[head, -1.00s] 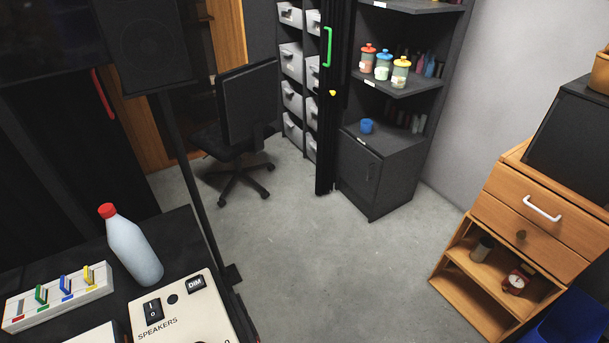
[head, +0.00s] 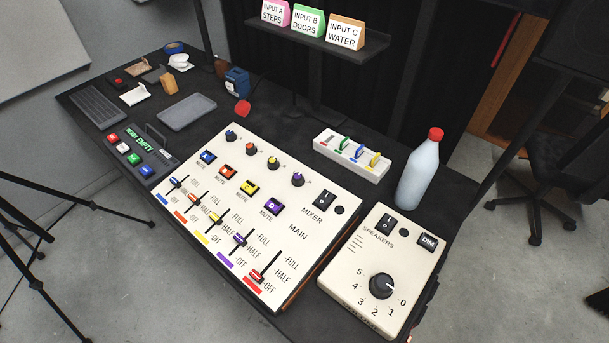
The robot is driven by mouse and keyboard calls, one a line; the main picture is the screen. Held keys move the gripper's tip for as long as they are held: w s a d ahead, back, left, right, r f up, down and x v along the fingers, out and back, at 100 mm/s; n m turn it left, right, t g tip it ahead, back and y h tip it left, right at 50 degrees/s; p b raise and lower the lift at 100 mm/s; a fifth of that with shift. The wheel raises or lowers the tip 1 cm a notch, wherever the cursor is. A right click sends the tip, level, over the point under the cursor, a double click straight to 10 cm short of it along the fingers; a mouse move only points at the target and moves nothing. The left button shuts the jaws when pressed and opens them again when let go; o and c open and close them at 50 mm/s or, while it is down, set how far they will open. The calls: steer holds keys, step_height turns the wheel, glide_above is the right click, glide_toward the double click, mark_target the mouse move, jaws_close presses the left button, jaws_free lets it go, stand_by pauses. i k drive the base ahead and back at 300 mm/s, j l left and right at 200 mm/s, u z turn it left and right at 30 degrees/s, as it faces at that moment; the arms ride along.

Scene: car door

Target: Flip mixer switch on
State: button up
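The mixer (head: 265,213) is a large cream panel on the black desk in the head view, with knobs, coloured mute buttons and sliders. Its black rocker switch (head: 324,199) is at the panel's upper right, beside the label MIXER; a dark round lamp sits to its right. I cannot tell which way the rocker is pressed. A separate cream speakers box (head: 383,270) stands to the right, with its own black rocker (head: 388,223), a DIM button and a large dial. My gripper is not in view.
A white bottle with a red cap (head: 418,172) stands behind the speakers box, next to a white rack of coloured tabs (head: 351,156). A shelf with input signs (head: 316,46) hangs above. Tripod legs (head: 60,220) stand at left.

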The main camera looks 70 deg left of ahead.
mark_target(325, 197)
steer(key=u, duration=2)
